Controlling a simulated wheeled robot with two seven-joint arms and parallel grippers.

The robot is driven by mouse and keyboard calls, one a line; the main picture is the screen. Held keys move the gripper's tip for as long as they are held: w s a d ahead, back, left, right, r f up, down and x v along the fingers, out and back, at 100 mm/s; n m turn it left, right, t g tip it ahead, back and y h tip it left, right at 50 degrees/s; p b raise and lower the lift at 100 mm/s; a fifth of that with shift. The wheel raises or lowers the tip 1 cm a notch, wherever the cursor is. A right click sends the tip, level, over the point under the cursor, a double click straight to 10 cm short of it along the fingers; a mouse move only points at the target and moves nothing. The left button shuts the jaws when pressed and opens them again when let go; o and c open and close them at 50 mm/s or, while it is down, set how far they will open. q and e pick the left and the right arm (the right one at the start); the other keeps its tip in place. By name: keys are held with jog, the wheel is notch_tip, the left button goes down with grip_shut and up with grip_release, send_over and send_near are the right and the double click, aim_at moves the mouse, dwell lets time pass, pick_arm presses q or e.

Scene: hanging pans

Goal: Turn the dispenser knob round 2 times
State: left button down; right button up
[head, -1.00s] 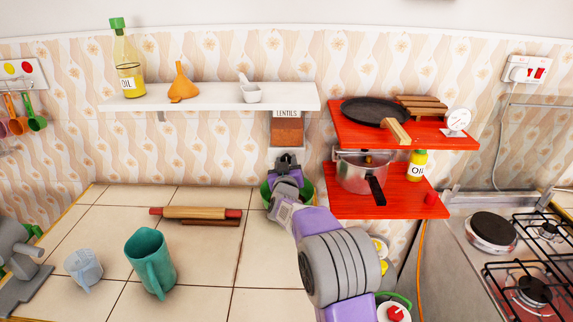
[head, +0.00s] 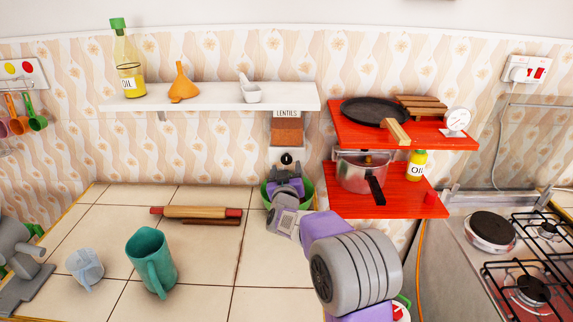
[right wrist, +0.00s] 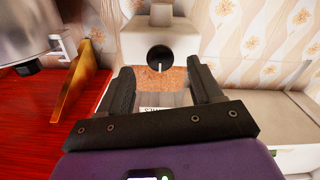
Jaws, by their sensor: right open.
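The dispenser (head: 287,131), labelled lentils, hangs on the wall under the white shelf. Its round black knob (head: 287,159) sits on the pale lower part. My right gripper (head: 287,173) is just below and in front of the knob, open and empty. In the right wrist view, the dispenser shows upside down, with brown lentils below the knob (right wrist: 160,58). A pale mark on the knob stands near vertical. The open fingers of my right gripper (right wrist: 163,82) point toward the knob, one on each side, apart from it. My left gripper is not in view.
A green bowl (head: 305,190) stands under the dispenser, partly hidden by my right gripper. Red shelves (head: 405,204) with a pot (head: 360,173) and an oil bottle (head: 417,166) are close on the right. A rolling pin (head: 195,212) lies on the counter at left.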

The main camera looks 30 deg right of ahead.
jog(key=shift+v, duration=1.75)
